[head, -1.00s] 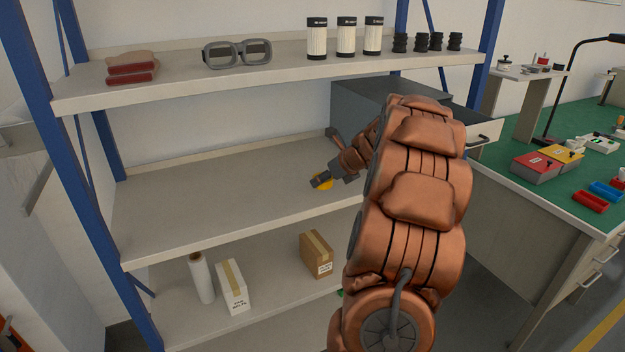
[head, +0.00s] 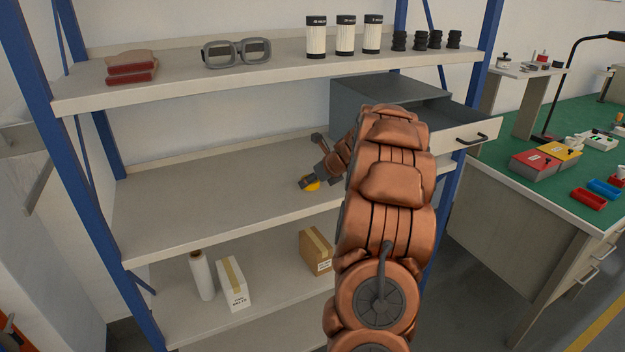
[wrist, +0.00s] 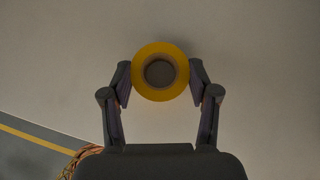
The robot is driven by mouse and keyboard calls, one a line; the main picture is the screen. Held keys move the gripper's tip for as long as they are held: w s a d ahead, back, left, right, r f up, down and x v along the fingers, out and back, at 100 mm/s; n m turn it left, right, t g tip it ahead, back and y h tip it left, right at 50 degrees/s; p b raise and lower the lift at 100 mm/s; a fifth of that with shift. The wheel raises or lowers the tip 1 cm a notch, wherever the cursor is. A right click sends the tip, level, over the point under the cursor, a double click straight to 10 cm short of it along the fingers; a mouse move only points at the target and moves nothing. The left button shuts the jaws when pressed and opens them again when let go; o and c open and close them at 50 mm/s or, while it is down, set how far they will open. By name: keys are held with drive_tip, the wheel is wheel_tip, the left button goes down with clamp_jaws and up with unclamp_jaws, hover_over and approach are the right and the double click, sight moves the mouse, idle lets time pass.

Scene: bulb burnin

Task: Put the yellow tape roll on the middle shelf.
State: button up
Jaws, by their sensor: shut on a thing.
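The yellow tape roll (wrist: 179,54) is between the fingertips of my gripper (wrist: 160,82) in the wrist view, with its round hole facing the camera. My gripper is shut on the roll's two sides. In the head view my gripper (head: 307,183) is over the front right part of the middle shelf (head: 190,205), and the yellow roll (head: 313,186) shows partly below it. I cannot tell whether the roll touches the shelf board. My copper-coloured arm hides the right part of the shelf.
A grey drawer cabinet (head: 375,90) with an open drawer stands on the right. The top shelf (head: 180,88) holds goggles (head: 237,52) and several canisters. The middle shelf's left part is bare.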

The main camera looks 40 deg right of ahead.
drive_tip(key=o, duration=1)
drive_tip(key=shift+o, duration=0.2)
drive_tip(key=shift+r, duration=0.15)
drive_tip(key=v, duration=1.2)
drive_tip(key=shift+b, duration=0.3)
drive_tip(key=shift+a, duration=0.1)
